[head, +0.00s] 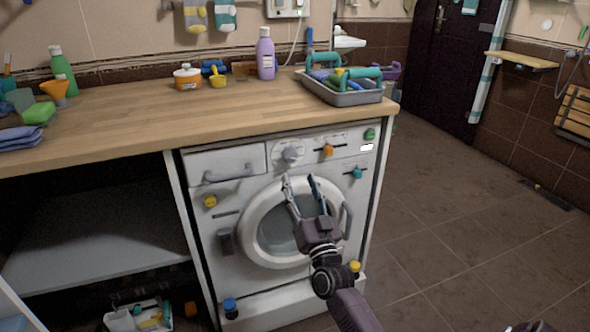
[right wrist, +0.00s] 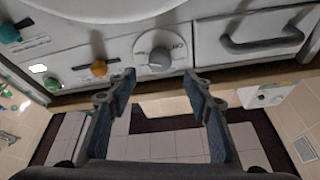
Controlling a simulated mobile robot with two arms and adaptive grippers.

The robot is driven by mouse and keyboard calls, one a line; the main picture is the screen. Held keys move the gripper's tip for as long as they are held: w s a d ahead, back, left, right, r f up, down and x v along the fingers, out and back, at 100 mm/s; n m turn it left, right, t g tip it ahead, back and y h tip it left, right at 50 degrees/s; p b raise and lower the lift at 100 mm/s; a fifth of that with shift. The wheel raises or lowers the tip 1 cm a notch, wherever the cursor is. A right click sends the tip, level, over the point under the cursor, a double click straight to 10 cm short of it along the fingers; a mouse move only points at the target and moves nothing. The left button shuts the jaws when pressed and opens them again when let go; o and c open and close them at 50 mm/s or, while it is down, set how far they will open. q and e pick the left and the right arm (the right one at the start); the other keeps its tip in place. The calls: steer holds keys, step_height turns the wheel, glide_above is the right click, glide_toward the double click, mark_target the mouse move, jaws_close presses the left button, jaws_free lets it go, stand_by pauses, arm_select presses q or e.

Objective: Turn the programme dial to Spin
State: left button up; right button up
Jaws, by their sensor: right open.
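The programme dial (head: 291,155) is a round grey knob on a pale plate with markings, on the upper front panel of the white washing machine (head: 222,256). In the right wrist view the dial (right wrist: 159,58) shows beyond the fingertips, roughly centred between them. My right gripper (head: 300,181) is open and empty, in front of the door and just below the dial. In the right wrist view its two blue-grey fingers (right wrist: 163,77) are spread apart, with no contact on the dial visible. The dial's marked settings are too small to read. My left gripper is not in view.
An orange knob (head: 328,150), a green button (head: 369,134) and a teal knob (head: 357,172) sit right of the dial. The detergent drawer (head: 226,166) is to its left. A wooden worktop (head: 130,124) overhangs the panel and carries a grey tray (head: 349,98).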

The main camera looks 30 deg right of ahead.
steer(key=shift+v, duration=2.4)
